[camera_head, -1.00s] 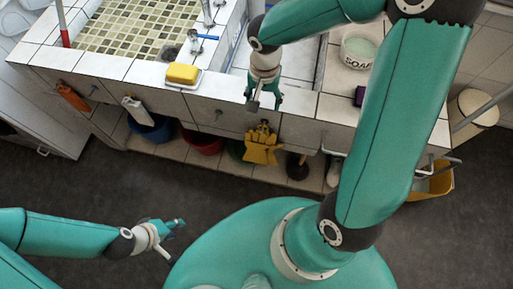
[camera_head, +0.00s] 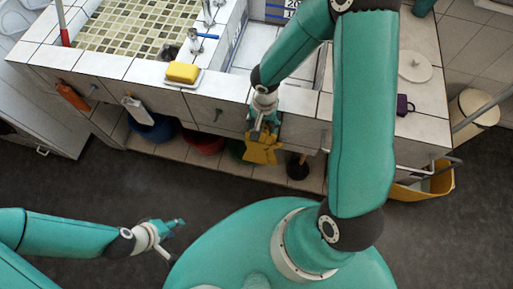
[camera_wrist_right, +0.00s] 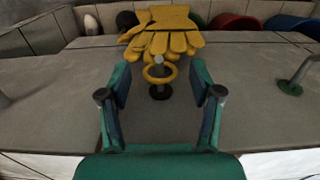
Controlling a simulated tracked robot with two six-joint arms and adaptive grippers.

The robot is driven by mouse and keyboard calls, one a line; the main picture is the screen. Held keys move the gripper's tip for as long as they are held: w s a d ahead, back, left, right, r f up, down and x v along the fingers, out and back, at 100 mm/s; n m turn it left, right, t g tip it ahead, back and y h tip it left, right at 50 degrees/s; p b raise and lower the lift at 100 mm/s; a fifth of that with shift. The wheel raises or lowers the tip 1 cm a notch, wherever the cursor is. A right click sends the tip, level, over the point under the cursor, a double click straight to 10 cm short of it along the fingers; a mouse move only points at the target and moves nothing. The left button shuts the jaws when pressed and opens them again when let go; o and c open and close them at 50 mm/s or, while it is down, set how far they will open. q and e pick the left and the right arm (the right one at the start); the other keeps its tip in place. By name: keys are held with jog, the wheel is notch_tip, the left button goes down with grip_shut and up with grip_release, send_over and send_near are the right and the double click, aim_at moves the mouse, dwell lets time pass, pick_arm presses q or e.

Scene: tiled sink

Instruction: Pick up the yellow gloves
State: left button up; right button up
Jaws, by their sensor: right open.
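The yellow gloves (camera_head: 262,150) hang on the tiled front of the sink counter, below its edge. In the right wrist view the gloves (camera_wrist_right: 163,32) hang by a yellow ring (camera_wrist_right: 159,73) from a small dark-based hook (camera_wrist_right: 159,91). My right gripper (camera_head: 262,128) is just above the gloves in the head view and partly covers their top. In the right wrist view my right gripper (camera_wrist_right: 160,95) is open and empty, with the hook and ring between its fingers. My left gripper (camera_head: 178,224) is low at the left, far from the gloves; its jaw state is unclear.
A yellow sponge (camera_head: 182,72) lies on a dish on the counter. An orange bottle (camera_head: 72,95) and a white bottle (camera_head: 137,110) hang on the front. A plunger (camera_head: 297,166) and basins stand below. A yellow bucket (camera_head: 428,183) is at right.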

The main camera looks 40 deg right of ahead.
grip_shut()
dwell(0.3)
dwell(0.3)
